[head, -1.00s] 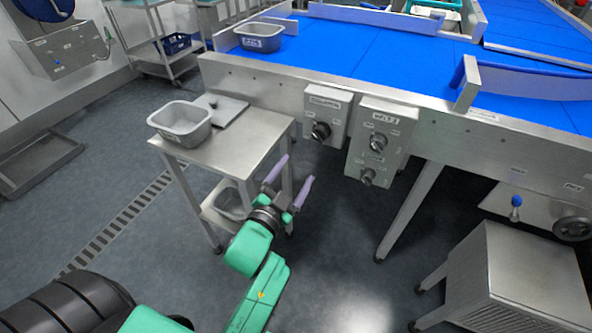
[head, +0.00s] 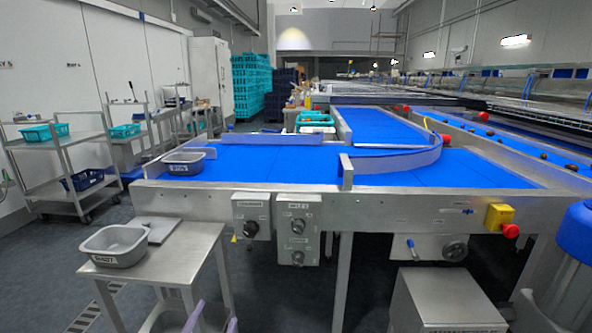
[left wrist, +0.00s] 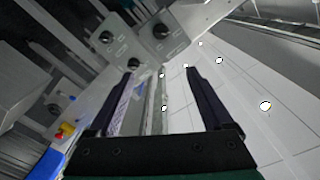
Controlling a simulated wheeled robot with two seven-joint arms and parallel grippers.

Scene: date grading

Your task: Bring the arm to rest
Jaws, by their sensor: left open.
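My left gripper (head: 213,318) shows only by its purple fingertips at the bottom edge of the head view, in front of the small steel table. In the left wrist view its two dark fingers (left wrist: 160,85) stand apart with nothing between them. Its arm is out of the head view. My right gripper is in neither view.
A small steel table (head: 170,262) holds a grey tub (head: 115,246). Behind it stands a conveyor with a blue belt (head: 260,165), a second grey tub (head: 183,163) and knob boxes (head: 298,228). A steel cabinet (head: 445,300) stands at the lower right.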

